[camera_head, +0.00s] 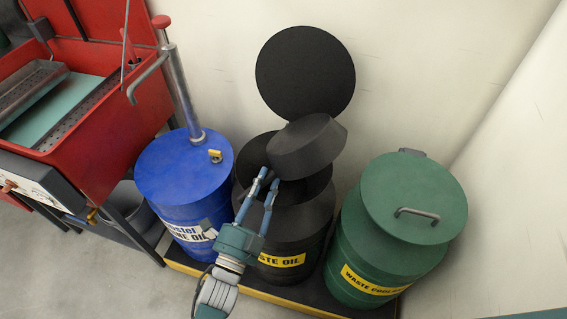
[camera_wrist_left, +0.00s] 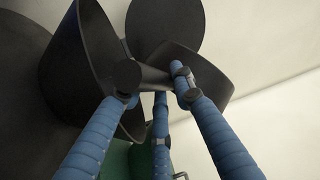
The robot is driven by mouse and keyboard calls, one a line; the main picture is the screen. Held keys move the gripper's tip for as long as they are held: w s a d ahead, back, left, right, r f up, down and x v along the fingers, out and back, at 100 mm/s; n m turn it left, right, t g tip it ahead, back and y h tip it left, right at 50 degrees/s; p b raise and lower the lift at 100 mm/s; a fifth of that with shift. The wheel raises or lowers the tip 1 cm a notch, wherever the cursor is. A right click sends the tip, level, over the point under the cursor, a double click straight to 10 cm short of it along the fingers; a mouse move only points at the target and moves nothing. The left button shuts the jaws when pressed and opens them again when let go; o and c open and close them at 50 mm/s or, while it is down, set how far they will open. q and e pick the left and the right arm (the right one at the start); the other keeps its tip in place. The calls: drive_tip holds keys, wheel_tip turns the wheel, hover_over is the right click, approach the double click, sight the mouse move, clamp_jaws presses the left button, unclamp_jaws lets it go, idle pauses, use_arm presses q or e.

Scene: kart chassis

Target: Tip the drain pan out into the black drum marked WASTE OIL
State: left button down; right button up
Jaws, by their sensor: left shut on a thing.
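The drum has a yellow label, partly covered, that reads "STE OIL". My left gripper (camera_head: 265,180) comes up from below and is shut on the pan near its lower left side. In the left wrist view the blue fingers close around a short dark handle (camera_wrist_left: 150,76). The inside of the pan is turned away in the head view, and no flowing oil can be made out. My right gripper is not in view.
The drum's round black lid (camera_head: 305,72) stands raised behind it against the wall. A blue drum (camera_head: 184,165) with a pump stands left, and a closed green drum (camera_head: 415,195) stands close on the right. A red parts washer (camera_head: 95,150) is at far left.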

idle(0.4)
use_arm(q)
drive_tip(key=shift+r+p, duration=0.25)
drive_tip(key=shift+p, duration=0.1)
drive_tip(key=n+p, duration=0.1)
drive_tip(key=n+y+p, duration=0.1)
drive_tip(key=n+p, duration=0.1)
drive_tip(key=r+n+g+p, duration=0.1)
drive_tip(key=n+p, duration=0.1)
drive_tip(key=shift+w+a, duration=0.1)
drive_tip(key=shift+w, duration=0.2)
drive_tip(key=shift+a+f+y, duration=0.1)
drive_tip(key=shift+f+y, duration=0.25)
drive_tip(key=shift+y, duration=0.05)
